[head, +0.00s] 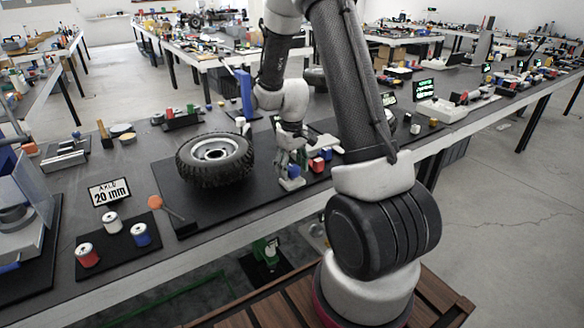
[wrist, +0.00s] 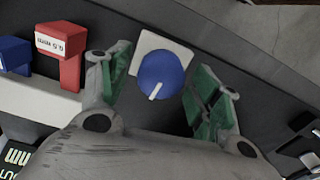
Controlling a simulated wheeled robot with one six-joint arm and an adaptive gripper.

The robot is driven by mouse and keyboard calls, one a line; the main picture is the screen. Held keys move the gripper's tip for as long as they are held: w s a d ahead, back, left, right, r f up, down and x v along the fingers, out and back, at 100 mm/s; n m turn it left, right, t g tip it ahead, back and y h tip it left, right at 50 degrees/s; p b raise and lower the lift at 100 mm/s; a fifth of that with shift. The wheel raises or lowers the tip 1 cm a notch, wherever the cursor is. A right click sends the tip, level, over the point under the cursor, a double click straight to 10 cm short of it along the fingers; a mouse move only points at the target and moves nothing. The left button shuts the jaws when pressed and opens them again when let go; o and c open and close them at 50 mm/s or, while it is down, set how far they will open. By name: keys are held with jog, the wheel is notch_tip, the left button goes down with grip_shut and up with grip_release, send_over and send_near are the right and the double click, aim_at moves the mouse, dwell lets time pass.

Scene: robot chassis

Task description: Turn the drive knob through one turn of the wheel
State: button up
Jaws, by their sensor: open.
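The drive knob (wrist: 163,72) is a round blue dial with a white pointer line, on a white square base (wrist: 148,45). Its pointer aims down and slightly left in the wrist view. My gripper (wrist: 160,82) is open, with green-padded fingers to the left and right of the knob; gaps show on both sides. In the head view my gripper (head: 291,160) is low over the blue knob (head: 293,171), partly hiding it. The wheel (head: 215,158), a black tyre with a silver rim, lies on a dark mat left of my gripper.
A sign reading 20 mm (head: 109,191) and several spools stand at the table's front left.

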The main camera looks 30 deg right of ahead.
aim_at(292, 167)
jog(key=c, duration=1)
jog(key=shift+n, duration=0.6)
jog(key=shift+c, duration=0.2)
jog(key=o, duration=1)
jog(key=shift+o, duration=0.2)
notch_tip(292, 167, up, 12)
